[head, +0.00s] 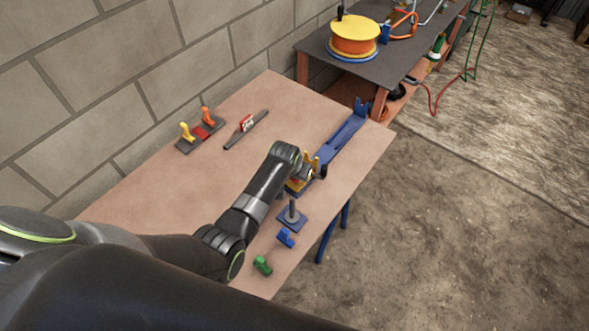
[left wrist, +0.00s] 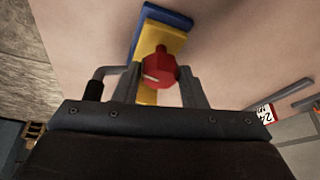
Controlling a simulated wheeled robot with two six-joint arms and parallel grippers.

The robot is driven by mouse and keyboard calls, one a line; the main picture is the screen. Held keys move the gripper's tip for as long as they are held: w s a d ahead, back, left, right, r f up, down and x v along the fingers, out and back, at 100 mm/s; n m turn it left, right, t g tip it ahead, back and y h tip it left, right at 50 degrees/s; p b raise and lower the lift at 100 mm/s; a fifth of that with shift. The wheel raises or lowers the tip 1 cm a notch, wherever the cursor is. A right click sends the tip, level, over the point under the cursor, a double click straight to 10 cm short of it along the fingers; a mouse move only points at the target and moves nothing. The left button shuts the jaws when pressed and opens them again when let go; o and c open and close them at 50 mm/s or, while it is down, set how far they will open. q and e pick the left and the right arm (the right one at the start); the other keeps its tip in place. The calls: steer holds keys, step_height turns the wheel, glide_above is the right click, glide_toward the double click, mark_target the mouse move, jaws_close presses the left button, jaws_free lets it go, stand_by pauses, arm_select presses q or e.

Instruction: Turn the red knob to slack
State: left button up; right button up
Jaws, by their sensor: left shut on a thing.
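The red knob (left wrist: 158,68) shows in the left wrist view, with a small pale mark on its face. It sits over a yellow and blue part (left wrist: 165,38). My left gripper (left wrist: 160,85) has one finger on each side of the knob and is shut on it. In the head view my left arm comes in from the left, and the left gripper is at the yellow and blue device (head: 296,185) near the table's right edge. The knob cannot be made out there behind the arm. My right gripper is not in view.
The wooden table (head: 150,195) also carries a long blue bar (head: 345,135), a grey post on a blue base (head: 291,222), a small blue piece (head: 286,238), a green piece (head: 262,265) and a dark base with yellow and orange levers (head: 203,136). A block wall (head: 120,60) borders the table.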

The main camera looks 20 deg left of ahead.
arm_select(q)
steer(key=shift+d+n+y+p, duration=0.1)
steer(key=shift+n+y+p, duration=0.25)
steer(key=shift+n, duration=0.65)
steer(key=o, duration=1)
steer(key=v, duration=1.7)
steer(key=shift+d+r, duration=0.1)
steer(key=shift+r, duration=0.15)
